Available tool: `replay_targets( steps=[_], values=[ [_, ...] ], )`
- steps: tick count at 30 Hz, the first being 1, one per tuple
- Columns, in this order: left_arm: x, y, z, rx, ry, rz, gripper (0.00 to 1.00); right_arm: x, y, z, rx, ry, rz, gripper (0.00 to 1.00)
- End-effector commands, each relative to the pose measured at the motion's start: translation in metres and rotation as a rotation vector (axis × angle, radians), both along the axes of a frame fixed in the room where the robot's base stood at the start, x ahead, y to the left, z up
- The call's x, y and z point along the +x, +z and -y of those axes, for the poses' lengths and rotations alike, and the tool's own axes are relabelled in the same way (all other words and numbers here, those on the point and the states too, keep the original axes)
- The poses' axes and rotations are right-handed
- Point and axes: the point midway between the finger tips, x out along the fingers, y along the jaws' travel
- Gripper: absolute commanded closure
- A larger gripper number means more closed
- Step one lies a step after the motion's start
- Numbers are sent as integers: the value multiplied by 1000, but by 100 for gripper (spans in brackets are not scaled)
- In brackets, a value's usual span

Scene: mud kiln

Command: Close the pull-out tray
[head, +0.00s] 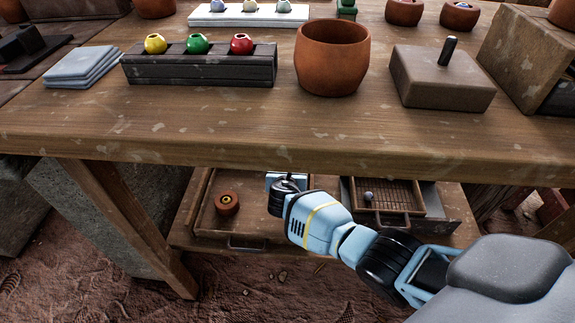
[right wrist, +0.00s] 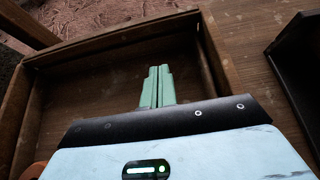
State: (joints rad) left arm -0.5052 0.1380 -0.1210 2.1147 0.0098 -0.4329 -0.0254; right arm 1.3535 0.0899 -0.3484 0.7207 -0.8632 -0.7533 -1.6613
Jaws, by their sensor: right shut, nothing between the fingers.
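A wooden pull-out tray (head: 207,222) sticks out under the table at the left, with a small round red-brown item (head: 227,203) in it and a handle (head: 247,243) on its front. To its right is a second, slatted tray (head: 402,196) with a small ball and its own handle. My right gripper (head: 287,180) is over the right part of the left tray; its fingertips are hard to make out in the head view. In the right wrist view its pale green fingers (right wrist: 157,86) are shut and empty, above the tray floor beside a side wall (right wrist: 214,62). My left gripper is out of view.
The table edge (head: 300,150) overhangs both trays. A table leg (head: 125,225) stands left of the trays. The ground in front is mostly clear.

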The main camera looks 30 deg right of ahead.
Motion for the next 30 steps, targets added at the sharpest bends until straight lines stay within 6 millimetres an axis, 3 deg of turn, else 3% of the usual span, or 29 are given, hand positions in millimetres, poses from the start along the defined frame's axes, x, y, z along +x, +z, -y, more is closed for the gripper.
replay_targets(
  steps=[3, 12, 30],
  values=[
    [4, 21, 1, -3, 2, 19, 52, -14, 17, -10, -1, 1, 2, 100],
    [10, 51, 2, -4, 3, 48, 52, -44, 36, -32, -1, 0, 1, 100],
    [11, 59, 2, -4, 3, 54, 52, -55, 38, -40, -1, -1, -2, 100]
  ],
)
